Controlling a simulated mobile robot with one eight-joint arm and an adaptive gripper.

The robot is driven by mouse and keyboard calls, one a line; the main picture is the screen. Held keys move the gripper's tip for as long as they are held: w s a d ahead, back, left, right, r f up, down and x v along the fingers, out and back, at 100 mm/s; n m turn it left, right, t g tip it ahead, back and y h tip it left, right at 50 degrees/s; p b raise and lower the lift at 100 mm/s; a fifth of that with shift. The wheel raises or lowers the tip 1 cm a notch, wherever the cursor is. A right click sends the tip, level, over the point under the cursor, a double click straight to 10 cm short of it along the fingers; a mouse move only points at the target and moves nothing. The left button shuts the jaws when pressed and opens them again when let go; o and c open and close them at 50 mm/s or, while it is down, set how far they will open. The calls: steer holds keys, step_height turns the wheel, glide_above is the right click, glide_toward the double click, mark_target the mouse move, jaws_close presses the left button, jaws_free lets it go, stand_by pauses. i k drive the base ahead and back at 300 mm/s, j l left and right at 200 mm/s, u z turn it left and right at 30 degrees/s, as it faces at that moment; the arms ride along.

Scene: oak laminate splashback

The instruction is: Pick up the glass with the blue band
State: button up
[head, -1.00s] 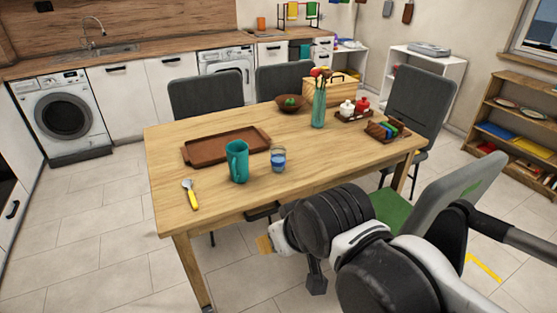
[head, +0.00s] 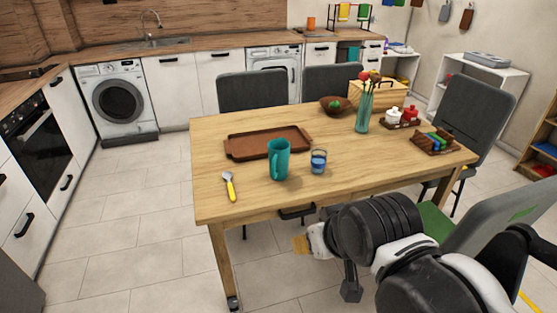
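The glass with the blue band (head: 318,162) stands upright on the wooden table (head: 226,204), near its front edge. It is just right of a teal pitcher (head: 279,160) with a small gap between them. My gripper (head: 301,244) is in front of the table, below and nearer than the glass, at the end of my dark arm. Only a small tan part of the gripper's tip shows, so its fingers cannot be made out. It is apart from the glass.
A brown tray (head: 240,153) lies behind the pitcher, and a yellow-handled spoon (head: 230,187) lies left. Behind right are a bowl (head: 335,107), a flower vase (head: 363,113), a wooden box and a condiment tray. Chairs surround the table. Floor on the left is clear.

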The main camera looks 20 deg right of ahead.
mark_target(318, 162)
steer(key=i+j, duration=0.2)
steer(key=j, duration=0.15)
steer(key=i+j+z, duration=0.1)
steer(key=i+j, duration=0.15)
steer(key=j, duration=0.15)
steer(key=i+j, duration=0.2)
steer(key=j, duration=0.2)
